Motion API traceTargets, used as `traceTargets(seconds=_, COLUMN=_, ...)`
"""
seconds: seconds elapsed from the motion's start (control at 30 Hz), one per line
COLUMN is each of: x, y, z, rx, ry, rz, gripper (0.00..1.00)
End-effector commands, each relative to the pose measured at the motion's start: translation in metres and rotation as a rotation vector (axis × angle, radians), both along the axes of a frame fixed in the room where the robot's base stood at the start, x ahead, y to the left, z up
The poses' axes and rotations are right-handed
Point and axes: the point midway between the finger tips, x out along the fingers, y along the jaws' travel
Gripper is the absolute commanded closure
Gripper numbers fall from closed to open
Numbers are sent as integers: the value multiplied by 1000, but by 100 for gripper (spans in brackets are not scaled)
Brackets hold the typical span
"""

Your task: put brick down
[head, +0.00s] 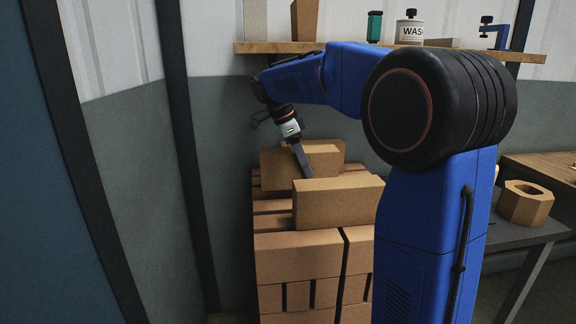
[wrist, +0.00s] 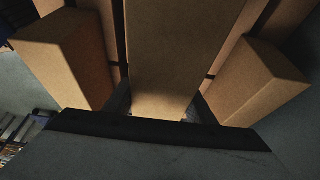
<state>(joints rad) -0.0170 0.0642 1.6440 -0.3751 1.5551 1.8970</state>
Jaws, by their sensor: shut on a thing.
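My gripper (head: 304,168) reaches down onto the top of the brick stack, between two tan bricks. In the wrist view its fingers (wrist: 160,108) are shut on the near end of a tan brick (wrist: 168,50), which runs away up the picture. In the head view this held brick is largely hidden, and I cannot tell whether it rests on the stack. A front brick (head: 338,205) and a back brick (head: 280,172) stand on the stack (head: 298,257). Bricks also flank the held one at left (wrist: 62,60) and right (wrist: 262,82) in the wrist view.
A wooden shelf (head: 390,48) above the stack carries a labelled tub (head: 409,31), a green item (head: 374,26) and a blue clamp (head: 494,32). A grey table (head: 512,236) at right holds a hollow wooden block (head: 525,203). A wall stands close left of the stack.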

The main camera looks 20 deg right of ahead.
Motion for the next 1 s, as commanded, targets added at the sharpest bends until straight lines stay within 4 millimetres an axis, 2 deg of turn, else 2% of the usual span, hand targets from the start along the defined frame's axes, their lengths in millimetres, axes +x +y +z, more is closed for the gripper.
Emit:
traceTargets(seconds=0.2, x=-11, y=-39, z=2, rx=0, ry=-4, rz=-3, gripper=100)
traceTargets(seconds=0.4, x=-17, y=-60, z=1, rx=0, ry=-2, rz=-2, gripper=100)
traceTargets(seconds=0.77, x=-23, y=-77, z=1, rx=0, ry=-2, rz=-1, gripper=100)
traceTargets(seconds=1.0, x=-22, y=-75, z=-29, rx=0, ry=-1, rz=0, gripper=100)
